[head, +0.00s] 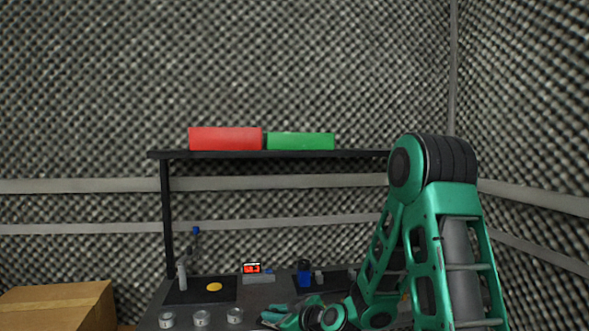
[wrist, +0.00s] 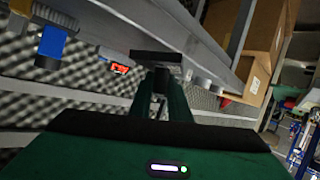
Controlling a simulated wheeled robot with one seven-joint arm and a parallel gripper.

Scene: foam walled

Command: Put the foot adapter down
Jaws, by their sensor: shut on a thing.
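My gripper (wrist: 163,80) is shut on a dark flat piece (wrist: 157,57), seen at the fingertips in the wrist view. It appears to be the foot adapter, though its full shape is hard to make out. In the head view my green gripper (head: 275,317) is low at the bench's front, partly cut off by the frame, and the held piece cannot be made out there. The bench (head: 150,318) shows in the head view, and its grey edge (wrist: 110,30) runs tilted past the fingertips in the wrist view.
The bench holds a dark mat with a yellow disc (head: 214,287), a red-lit display (head: 251,268), a blue item (head: 304,272) and three small cans (head: 201,318). A shelf above carries red (head: 225,138) and green (head: 300,141) boxes. A cardboard box (head: 60,305) stands left.

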